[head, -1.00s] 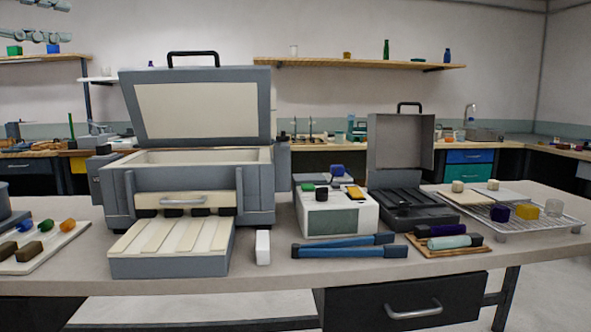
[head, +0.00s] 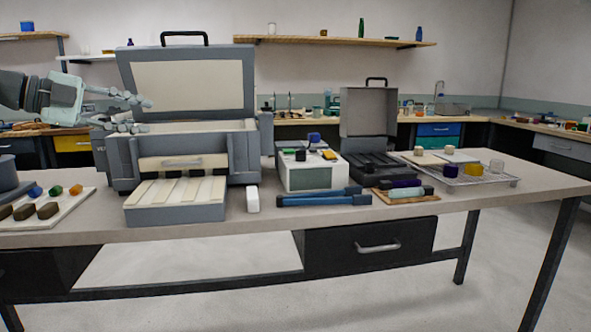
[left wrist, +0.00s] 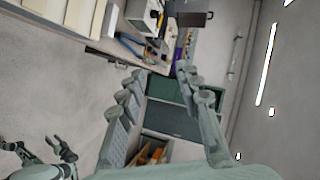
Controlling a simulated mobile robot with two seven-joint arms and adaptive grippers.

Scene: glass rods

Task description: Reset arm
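My left gripper (head: 146,114) is in the upper left of the head view, in front of the large grey case (head: 190,155) with its raised lid. Its two fingers are spread apart with nothing between them. In the left wrist view the fingers of my left gripper (left wrist: 165,110) stand wide apart and empty, above the floor and away from the table top. Another gripper, which looks like my right one (left wrist: 42,155), shows at the lower left of that view, fingers apart and empty. My right arm is not in the head view.
The table (head: 330,215) holds a white box (head: 312,172), blue-handled bars (head: 325,198), a small dark open case (head: 370,125), a wire rack (head: 470,178) and a tray with coloured pieces (head: 70,214). The space before the table is clear.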

